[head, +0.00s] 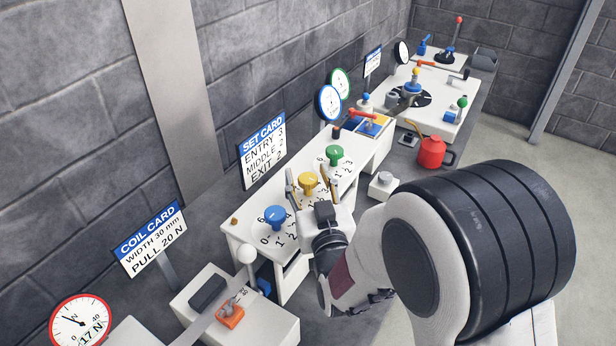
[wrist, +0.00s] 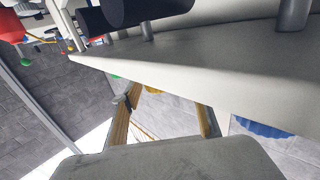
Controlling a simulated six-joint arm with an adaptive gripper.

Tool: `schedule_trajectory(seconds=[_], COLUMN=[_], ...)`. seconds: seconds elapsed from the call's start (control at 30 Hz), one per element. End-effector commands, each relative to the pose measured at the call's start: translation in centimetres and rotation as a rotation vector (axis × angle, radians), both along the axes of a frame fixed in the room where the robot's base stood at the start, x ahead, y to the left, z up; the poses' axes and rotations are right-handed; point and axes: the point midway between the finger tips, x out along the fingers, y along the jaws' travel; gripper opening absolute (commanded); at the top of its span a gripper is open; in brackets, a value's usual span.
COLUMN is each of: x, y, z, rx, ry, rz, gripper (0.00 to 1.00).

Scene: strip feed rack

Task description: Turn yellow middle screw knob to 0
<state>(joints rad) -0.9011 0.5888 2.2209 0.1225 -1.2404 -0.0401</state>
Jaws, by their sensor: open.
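The yellow knob (head: 308,181) is the middle one of three knobs on the white rack bench, between the blue knob (head: 275,216) and the green knob (head: 334,154). My gripper (head: 306,174) is open, with one finger on each side of the yellow knob in the head view. I cannot tell whether the fingers touch it. In the wrist view a sliver of the yellow knob (wrist: 153,87) shows between the fingers (wrist: 166,108), mostly hidden by a pale surface. The yellow knob's dial numbers are largely hidden by my gripper.
A white ball-topped lever (head: 247,256) stands front left of the blue knob. A grey button box (head: 384,183) and a red can (head: 431,152) stand to the right.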

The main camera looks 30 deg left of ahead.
Motion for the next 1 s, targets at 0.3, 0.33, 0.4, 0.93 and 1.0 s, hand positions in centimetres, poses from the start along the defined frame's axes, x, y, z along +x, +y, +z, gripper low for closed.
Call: schedule_trajectory(seconds=[0.3,0.33,0.4,0.93,1.0], x=[0.12,0.12,0.12,0.11,0.15], y=[0.11,0.11,0.11,0.24,0.25], z=[0.01,0.01,0.01,0.10,0.13], rx=[0.000,0.000,0.000,0.003,0.003], ry=[0.000,0.000,0.000,-0.001,-0.003], rz=[0.000,0.000,0.000,-0.037,-0.056], gripper=[0.44,0.44,0.28,0.05,0.05])
